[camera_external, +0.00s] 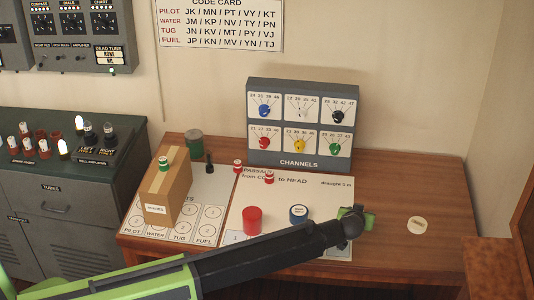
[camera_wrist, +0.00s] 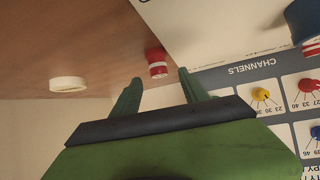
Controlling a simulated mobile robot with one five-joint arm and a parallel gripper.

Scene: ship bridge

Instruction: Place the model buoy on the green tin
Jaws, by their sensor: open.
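My gripper (camera_external: 360,213) is open at the right edge of the white chart, low over the desk. In the wrist view its green fingers (camera_wrist: 160,75) are apart, with a small red-and-white model buoy (camera_wrist: 157,62) just beyond the tips, roughly between them. Nothing is held. In the external view this buoy seems hidden by my gripper. Similar small red-and-white pieces (camera_external: 269,177) (camera_external: 238,166) stand at the chart's back, and a green-and-white one (camera_external: 164,164) is on the cardboard box. The green tin (camera_external: 195,145) stands at the desk's back left; the wrist view does not show it.
A red tin (camera_external: 252,221) and a blue tin (camera_external: 299,214) stand on the chart, near my arm. The cardboard box (camera_external: 168,194) is in front of the green tin. The channels panel (camera_external: 300,120) stands behind. A white disc (camera_external: 417,225) lies on clear wood at right.

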